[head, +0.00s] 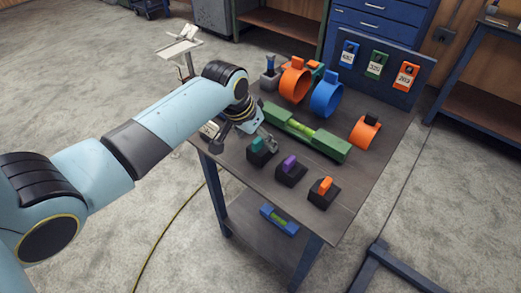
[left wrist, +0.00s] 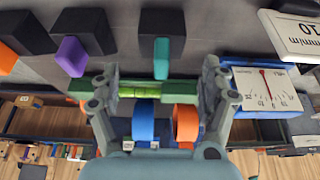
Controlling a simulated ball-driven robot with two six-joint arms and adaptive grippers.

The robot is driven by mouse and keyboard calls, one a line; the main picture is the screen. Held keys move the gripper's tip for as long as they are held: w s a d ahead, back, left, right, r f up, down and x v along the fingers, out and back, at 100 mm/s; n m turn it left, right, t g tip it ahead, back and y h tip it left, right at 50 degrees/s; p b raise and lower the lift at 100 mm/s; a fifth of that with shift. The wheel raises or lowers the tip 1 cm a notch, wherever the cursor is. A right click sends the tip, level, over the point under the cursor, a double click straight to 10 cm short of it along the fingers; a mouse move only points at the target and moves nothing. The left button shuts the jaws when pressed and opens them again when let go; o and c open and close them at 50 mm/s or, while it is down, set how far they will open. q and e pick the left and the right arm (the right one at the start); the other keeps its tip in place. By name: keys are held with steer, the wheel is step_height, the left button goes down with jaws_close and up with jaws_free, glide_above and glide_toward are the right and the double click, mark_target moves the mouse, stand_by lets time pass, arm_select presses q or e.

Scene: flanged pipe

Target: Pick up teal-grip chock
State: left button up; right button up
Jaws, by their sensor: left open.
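The teal-grip chock (head: 259,152) is a black block with a teal grip on the near part of the table, leftmost of three chocks. In the left wrist view the teal grip (left wrist: 161,55) points toward my fingers, centred between them, with its black body (left wrist: 162,24) beyond. My left gripper (head: 244,139) is open and empty, just beside the chock in the head view. Its two spread fingers also show in the left wrist view (left wrist: 161,72), with a gap on both sides of the grip. My right gripper is not in view.
The purple-grip chock (head: 290,172) and orange-grip chock (head: 322,193) stand to the right. A long green bar (head: 322,139) lies behind them. Orange (head: 294,84) and blue rings (head: 327,97) stand farther back. A dial gauge (left wrist: 265,88) is beside my finger.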

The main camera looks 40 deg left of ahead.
mark_target(263, 146)
arm_select(q)
steer(key=x, duration=0.4)
steer(key=c, duration=1.4)
